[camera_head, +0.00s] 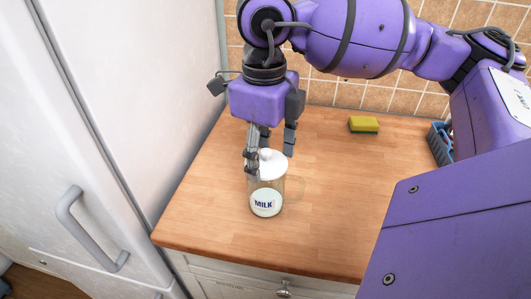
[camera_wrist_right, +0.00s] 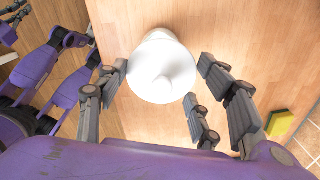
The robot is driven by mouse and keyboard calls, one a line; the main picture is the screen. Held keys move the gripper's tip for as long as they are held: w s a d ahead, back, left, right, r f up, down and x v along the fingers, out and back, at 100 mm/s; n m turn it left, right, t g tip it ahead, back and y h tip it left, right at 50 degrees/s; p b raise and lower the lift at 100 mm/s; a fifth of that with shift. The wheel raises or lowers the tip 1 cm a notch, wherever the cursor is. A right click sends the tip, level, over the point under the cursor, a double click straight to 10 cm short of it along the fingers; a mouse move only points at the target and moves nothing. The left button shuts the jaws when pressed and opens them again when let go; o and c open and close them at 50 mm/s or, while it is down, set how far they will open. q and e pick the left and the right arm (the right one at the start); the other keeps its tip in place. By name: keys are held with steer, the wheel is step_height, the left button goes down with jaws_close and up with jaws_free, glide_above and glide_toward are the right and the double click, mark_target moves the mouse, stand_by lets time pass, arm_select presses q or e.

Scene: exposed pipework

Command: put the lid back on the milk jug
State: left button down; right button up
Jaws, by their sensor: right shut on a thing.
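The milk jug (camera_head: 266,202) is a clear container with a MILK label, standing upright on the wooden counter. Its white lid (camera_head: 272,165), with a round knob, is at the jug's mouth; I cannot tell whether it is fully seated. In the right wrist view the lid (camera_wrist_right: 162,72) hides most of the jug. My right gripper (camera_head: 268,155) points down from above, shut on the lid with its fingers on either side; the fingers also show in the wrist view (camera_wrist_right: 163,75). Dark finger-like parts in that view's top left corner may be my left gripper (camera_wrist_right: 14,12).
A yellow and green sponge (camera_head: 363,125) lies at the back of the counter (camera_head: 330,190). A blue crate (camera_head: 440,143) stands at the right. A white fridge (camera_head: 120,110) borders the left side, and a tiled wall (camera_head: 350,92) the back. Counter space right of the jug is clear.

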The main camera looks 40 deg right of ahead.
steer(key=o, duration=1)
steer(key=o, duration=0.5)
steer(key=shift+c, duration=0.2)
arm_select(q)
steer(key=shift+w+r, duration=0.1)
steer(key=shift+w, duration=0.05)
arm_select(e)
steer(key=shift+r+p, duration=2)
steer(key=shift+r, duration=1.55)
arm_select(q)
steer(key=w+r+t, duration=0.1)
steer(key=w+r, duration=0.2)
steer(key=r, duration=0.2)
steer(key=shift+r, duration=0.15)
steer(key=shift+w, duration=0.1)
